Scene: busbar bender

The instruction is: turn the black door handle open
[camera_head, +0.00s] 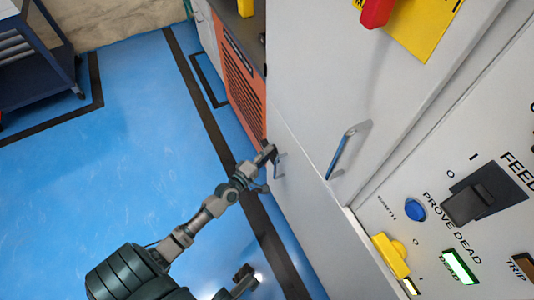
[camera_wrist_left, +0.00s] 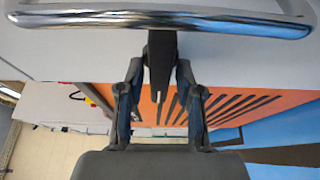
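My left gripper (camera_head: 265,156) is at the face of the pale grey cabinet (camera_head: 308,205), beside a small chrome handle (camera_head: 279,166). The left wrist view shows its two fingers (camera_wrist_left: 160,75) apart, with a dark upright bar (camera_wrist_left: 160,62) between them. This bar looks like the black door handle; a gap shows on both sides of it, and I cannot tell whether a finger touches it. In the head view the gripper hides it. A dark part that looks like my right gripper (camera_head: 242,281) shows at the bottom edge; its fingers are unclear.
A chrome bar (camera_wrist_left: 160,22) crosses close above the fingers in the wrist view. A larger chrome handle (camera_head: 347,148) is on the cabinet. An orange louvred panel (camera_head: 241,88) stands beyond. A control panel with a black rotary switch (camera_head: 483,195) is at right. Blue floor is clear at left.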

